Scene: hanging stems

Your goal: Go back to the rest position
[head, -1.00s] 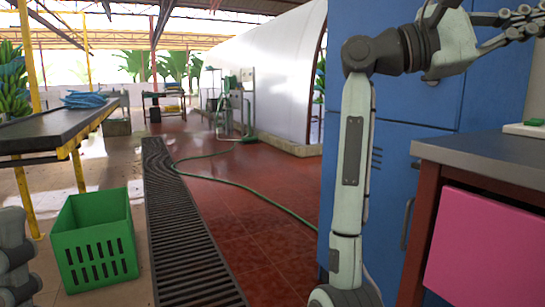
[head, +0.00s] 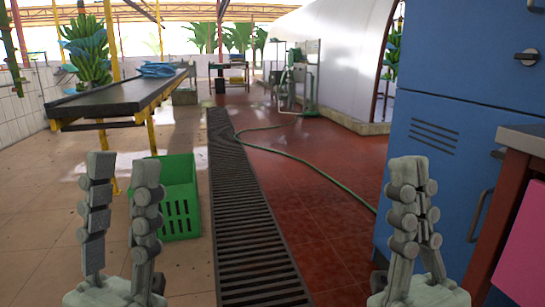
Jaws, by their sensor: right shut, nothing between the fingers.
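My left gripper (head: 122,182) stands upright at the lower left of the head view. Its two fingers are spread apart with an empty gap between them. My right gripper (head: 411,185) stands upright at the lower right, in front of the red floor and the blue cabinet. Its fingers are together and hold nothing. Both hands are at about the same height, clear of the things around them.
A green crate (head: 179,205) stands on the floor behind my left gripper. A dark table (head: 125,97) is at the left, with bananas (head: 88,55) hanging beyond. A floor grate (head: 245,220) runs ahead. A blue cabinet (head: 450,110) and a bench with a pink panel (head: 525,250) are at right.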

